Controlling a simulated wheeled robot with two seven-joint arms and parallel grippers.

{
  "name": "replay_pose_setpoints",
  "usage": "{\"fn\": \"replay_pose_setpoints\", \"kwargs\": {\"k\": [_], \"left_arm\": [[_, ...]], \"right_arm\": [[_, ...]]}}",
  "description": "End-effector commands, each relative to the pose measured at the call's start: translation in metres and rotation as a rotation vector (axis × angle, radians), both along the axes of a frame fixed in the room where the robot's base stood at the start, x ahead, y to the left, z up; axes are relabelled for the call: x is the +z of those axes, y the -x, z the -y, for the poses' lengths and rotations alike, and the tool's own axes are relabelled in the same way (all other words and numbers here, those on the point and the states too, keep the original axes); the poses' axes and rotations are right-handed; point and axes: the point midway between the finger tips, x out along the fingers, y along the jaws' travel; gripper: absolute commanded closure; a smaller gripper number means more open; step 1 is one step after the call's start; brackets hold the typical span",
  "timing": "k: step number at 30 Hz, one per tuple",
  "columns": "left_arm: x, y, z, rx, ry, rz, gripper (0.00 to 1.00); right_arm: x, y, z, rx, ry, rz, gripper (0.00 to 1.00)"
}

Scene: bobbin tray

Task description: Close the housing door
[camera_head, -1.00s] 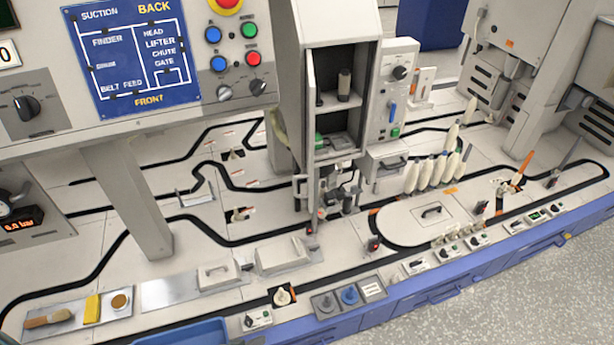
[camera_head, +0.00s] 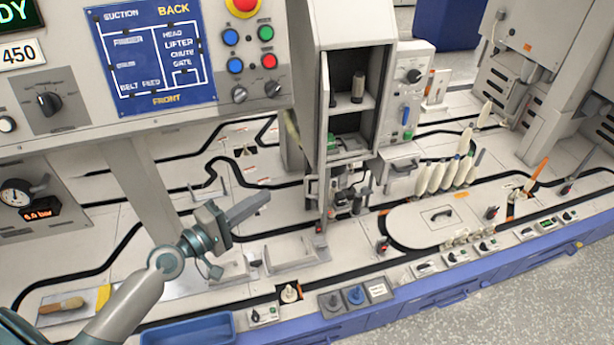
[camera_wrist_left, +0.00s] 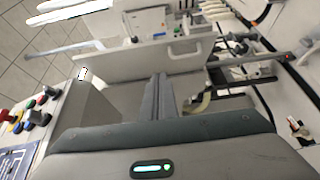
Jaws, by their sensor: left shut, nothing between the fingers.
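The housing (camera_head: 402,70) is a tall grey cabinet in the middle of the head view, with its front open onto shelves and a dark spool. Its door (camera_head: 323,125) is a thin grey panel at the left edge of the opening. It stands swung outward and is seen almost edge-on, with a small handle (camera_head: 312,188) low on it. My left gripper (camera_head: 264,199) is shut and empty, left of the door and apart from it, its fingers pointing right.
The control panel (camera_head: 155,50) with its buttons hangs above and left of my left gripper, on a grey post (camera_head: 145,190). Small fittings and a black belt track cover the deck. Several white bobbins (camera_head: 447,172) stand right of the housing. A blue tray (camera_head: 188,332) lies at the front.

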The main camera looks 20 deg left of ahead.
Motion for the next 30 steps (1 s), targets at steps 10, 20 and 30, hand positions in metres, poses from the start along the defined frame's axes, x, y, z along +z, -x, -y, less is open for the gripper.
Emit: {"fn": "replay_pose_setpoints", "kwargs": {"k": [10,20,30], "left_arm": [[0.006,0.001,0.001,-0.006,0.017,0.002,1.00],[0.007,-0.012,0.007,-0.005,0.016,0.003,1.00],[0.009,-0.056,0.031,-0.004,0.018,0.003,1.00]], "right_arm": [[0.000,-0.001,-0.001,0.001,-0.001,0.001,0.50],[0.009,-0.007,-0.006,0.003,-0.011,0.034,0.50],[0.003,0.017,-0.003,0.010,-0.005,0.005,0.50]]}}
